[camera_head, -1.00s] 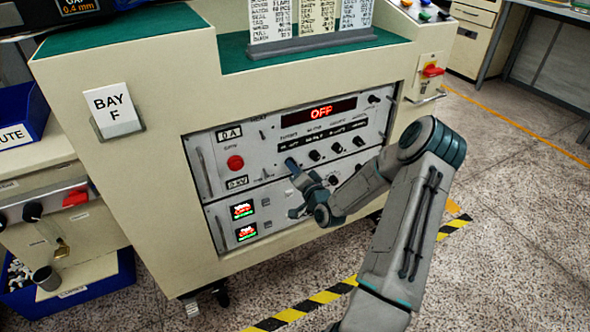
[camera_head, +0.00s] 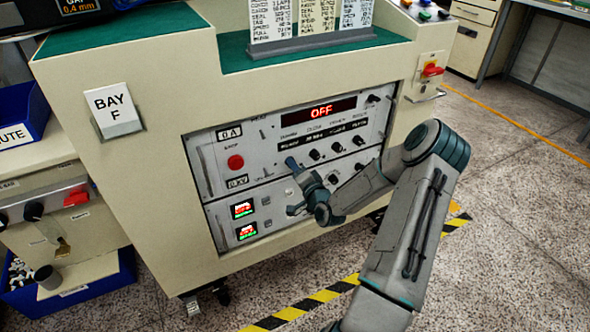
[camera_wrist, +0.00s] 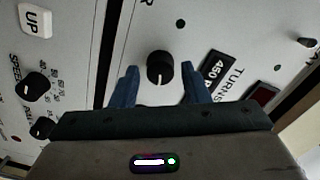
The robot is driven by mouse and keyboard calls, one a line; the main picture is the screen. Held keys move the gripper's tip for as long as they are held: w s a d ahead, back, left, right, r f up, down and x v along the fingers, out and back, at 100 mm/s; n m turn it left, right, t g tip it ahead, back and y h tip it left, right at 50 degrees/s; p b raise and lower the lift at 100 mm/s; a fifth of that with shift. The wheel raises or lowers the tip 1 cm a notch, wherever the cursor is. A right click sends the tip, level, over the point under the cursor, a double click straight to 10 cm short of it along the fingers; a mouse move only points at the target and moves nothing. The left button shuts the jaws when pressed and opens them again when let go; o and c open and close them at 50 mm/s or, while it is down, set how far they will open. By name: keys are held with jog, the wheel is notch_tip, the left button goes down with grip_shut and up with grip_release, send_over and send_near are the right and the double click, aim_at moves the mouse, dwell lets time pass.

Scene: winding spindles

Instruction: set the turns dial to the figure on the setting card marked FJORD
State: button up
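In the head view my gripper (camera_head: 291,163) is at the front panel (camera_head: 215,165) of the cream machine, left of a row of small black knobs (camera_head: 336,148). In the wrist view my gripper (camera_wrist: 160,85) is open, its blue fingers either side of a black knob (camera_wrist: 160,67) with a white pointer line. I cannot tell whether they touch it. The word TURNS and a dark label reading 450 (camera_wrist: 217,69) lie right of this knob. Three setting cards (camera_head: 317,18) stand in a grey holder on the green top. Their upper ends are cut off, so no FJORD heading shows.
A red OFF readout (camera_head: 321,111) is above the knobs, and a red button (camera_head: 236,162) is at left. In the wrist view a SPEED knob (camera_wrist: 37,85) and a white UP key (camera_wrist: 35,20) are on the left. A red switch (camera_head: 432,70) is on the machine's right.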

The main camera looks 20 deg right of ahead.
jog(key=shift+o, duration=0.2)
jog(key=shift+s, duration=0.1)
jog(key=s+p, duration=0.2)
jog(key=s, duration=1.1)
jog(key=shift+s+d, duration=0.25)
jog(key=shift+s, duration=0.1)
